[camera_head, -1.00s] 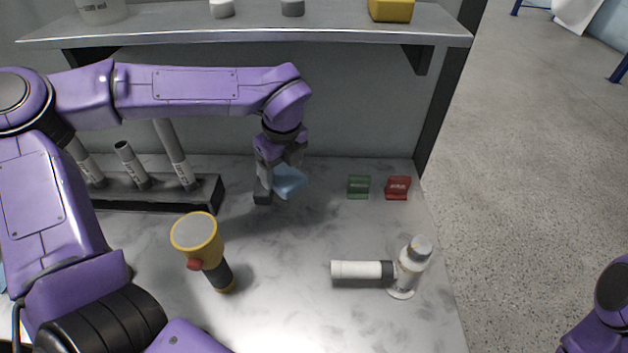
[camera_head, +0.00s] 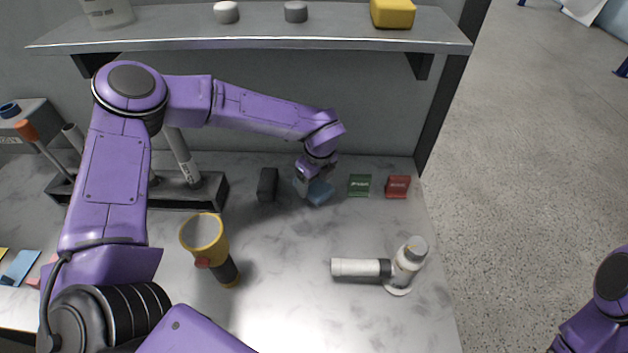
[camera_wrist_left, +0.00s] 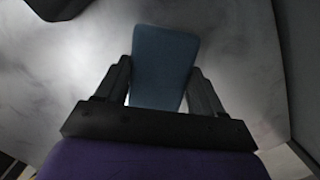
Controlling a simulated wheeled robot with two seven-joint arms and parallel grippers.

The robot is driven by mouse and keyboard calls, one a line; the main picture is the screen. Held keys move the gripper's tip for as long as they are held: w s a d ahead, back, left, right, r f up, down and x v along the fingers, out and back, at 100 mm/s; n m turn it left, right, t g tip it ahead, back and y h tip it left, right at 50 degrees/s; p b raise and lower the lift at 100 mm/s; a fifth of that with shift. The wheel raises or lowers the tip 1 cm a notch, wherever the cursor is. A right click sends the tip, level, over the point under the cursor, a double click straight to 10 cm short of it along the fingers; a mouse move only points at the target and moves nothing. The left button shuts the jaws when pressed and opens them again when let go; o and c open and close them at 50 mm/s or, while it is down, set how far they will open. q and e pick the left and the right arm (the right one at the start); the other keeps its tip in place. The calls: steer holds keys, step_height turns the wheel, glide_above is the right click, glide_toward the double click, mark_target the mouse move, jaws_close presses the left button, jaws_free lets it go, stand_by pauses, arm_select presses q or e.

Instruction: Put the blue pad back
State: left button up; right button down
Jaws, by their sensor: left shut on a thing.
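The blue pad (camera_head: 320,192) is in my left gripper (camera_head: 308,185), just above or on the marble counter, left of the green block; I cannot tell whether it touches the counter. In the left wrist view the blue pad (camera_wrist_left: 163,65) stands out between the two dark fingers of the left gripper (camera_wrist_left: 160,88), which are shut on it. A black block (camera_head: 268,185) stands on the counter just left of the gripper. My right arm shows only in part at the lower right edge, and its gripper is out of view.
A green block (camera_head: 359,185) and a red block (camera_head: 397,187) stand to the right. A tube rack (camera_head: 135,200) is at left, sticky notes (camera_head: 20,267) at far left. A shelf (camera_head: 250,35) hangs above.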

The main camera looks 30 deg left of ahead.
mark_target(317, 185)
arm_select(q)
steer(key=o, duration=1)
steer(key=shift+f, duration=0.1)
steer(key=shift+r, duration=0.4)
steer(key=r, duration=0.2)
steer(key=r+b, duration=0.1)
steer(key=r, duration=0.1)
steer(key=d+r, duration=0.1)
steer(key=r, duration=0.1)
steer(key=shift+s, duration=0.1)
steer(key=shift+r, duration=0.5)
